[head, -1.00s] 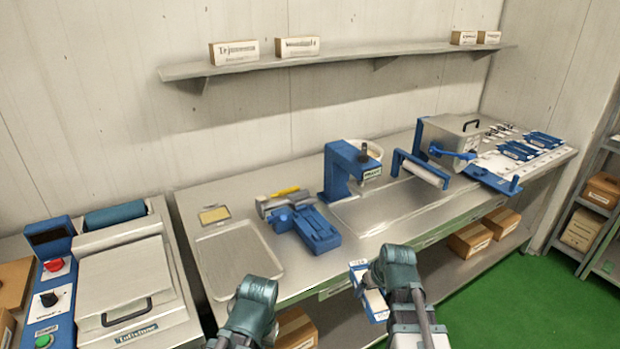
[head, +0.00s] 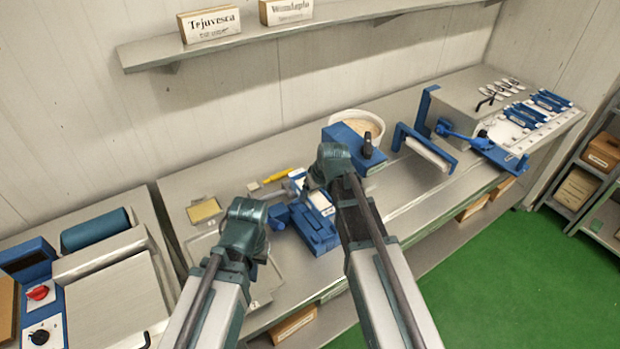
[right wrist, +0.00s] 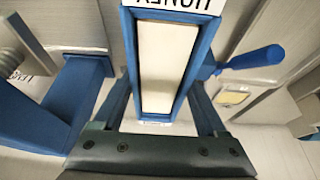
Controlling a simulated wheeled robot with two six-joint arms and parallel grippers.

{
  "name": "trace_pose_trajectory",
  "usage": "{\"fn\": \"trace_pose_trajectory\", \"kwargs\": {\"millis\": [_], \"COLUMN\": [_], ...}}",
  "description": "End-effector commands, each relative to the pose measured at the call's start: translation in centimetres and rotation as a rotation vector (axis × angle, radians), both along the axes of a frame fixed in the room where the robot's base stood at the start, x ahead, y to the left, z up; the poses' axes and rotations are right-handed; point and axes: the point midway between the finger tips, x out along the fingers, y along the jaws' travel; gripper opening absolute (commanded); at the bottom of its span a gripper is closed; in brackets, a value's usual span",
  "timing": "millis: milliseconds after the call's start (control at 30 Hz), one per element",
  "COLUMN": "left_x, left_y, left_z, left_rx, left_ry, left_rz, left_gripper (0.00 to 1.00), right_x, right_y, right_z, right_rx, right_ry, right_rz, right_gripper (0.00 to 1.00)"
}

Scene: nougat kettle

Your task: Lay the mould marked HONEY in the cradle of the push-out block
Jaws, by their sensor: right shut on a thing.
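The mould marked HONEY (right wrist: 168,62) is a narrow blue frame with a pale inside. Its white label shows upside down at the top of the right wrist view. My right gripper (right wrist: 162,108) is shut on it, one finger along each long side. In the head view the mould (head: 320,201) shows as a pale patch over the blue push-out block (head: 318,238), partly behind my right wrist. The cradle is covered, and I cannot tell whether the mould touches it. My left gripper (head: 243,228) is left of the block, its fingers hidden by its wrist.
A blue depositor with a round bowl (head: 358,122) stands just right of the block. A yellow-handled tool (head: 280,174) lies behind it. A yellowish slab (head: 204,211) and a flat tray lie to the left. More blue moulds (head: 525,115) lie at the far right.

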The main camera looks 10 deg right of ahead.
Motion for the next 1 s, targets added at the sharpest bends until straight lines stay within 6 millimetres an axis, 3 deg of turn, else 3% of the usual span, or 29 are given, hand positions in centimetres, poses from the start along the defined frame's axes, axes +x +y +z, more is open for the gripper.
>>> {"fn": "trace_pose_trajectory", "kwargs": {"millis": [467, 1000], "left_x": [0.0, 0.0], "left_y": [0.0, 0.0], "left_z": [-0.9, -6.5], "left_rx": [0.000, 0.000], "left_ry": [0.000, 0.000], "left_rz": [0.000, 0.001], "left_gripper": [0.00, 0.00], "right_x": [0.1, 0.1], "right_y": [0.1, 0.1], "right_z": [-0.9, -6.5], "right_rx": [0.001, 0.001], "right_ry": [-0.001, -0.001], "right_rz": [0.002, 0.002], "right_gripper": [0.00, 0.00]}}
